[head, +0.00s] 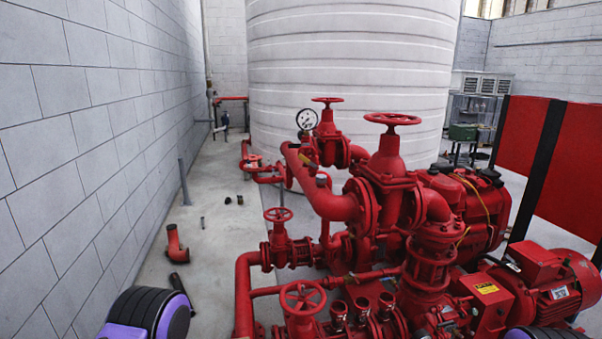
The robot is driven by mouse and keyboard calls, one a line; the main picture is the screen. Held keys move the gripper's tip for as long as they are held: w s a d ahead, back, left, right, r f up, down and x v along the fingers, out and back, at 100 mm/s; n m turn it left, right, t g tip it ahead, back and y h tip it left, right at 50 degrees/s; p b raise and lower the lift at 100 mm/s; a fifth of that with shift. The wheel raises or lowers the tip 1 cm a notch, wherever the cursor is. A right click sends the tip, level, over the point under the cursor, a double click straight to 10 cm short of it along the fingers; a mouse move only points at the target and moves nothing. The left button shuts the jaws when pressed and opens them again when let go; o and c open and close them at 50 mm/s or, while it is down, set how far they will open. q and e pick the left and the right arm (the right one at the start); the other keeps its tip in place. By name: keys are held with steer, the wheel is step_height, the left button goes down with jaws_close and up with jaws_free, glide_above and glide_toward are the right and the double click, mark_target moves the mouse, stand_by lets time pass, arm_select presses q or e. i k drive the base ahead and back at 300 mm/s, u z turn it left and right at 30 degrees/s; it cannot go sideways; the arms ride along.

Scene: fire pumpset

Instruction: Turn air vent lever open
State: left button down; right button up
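The red fire pumpset (385,215) fills the middle and right of the head view. A small yellowish piece (307,160) shows by the upper red pipe, below the round pressure gauge (307,119). A small fitting with a dark and pale top (322,179) stands on the bent pipe just below it. I cannot tell for sure which of these, if either, is the air vent lever, or how it is turned. Neither of my grippers is in view.
Red handwheels stick up from the pumpset, the largest (392,119) at top. A red motor (550,285) is at right. A white tank (350,70) stands behind. Loose pipe pieces (177,244) lie on the left floor beside the block wall (90,130); floor between is mostly clear.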

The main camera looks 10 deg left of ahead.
mark_target(300, 156)
steer(key=z, duration=0.55)
steer(key=i, duration=1.05)
steer(key=u, duration=0.25)
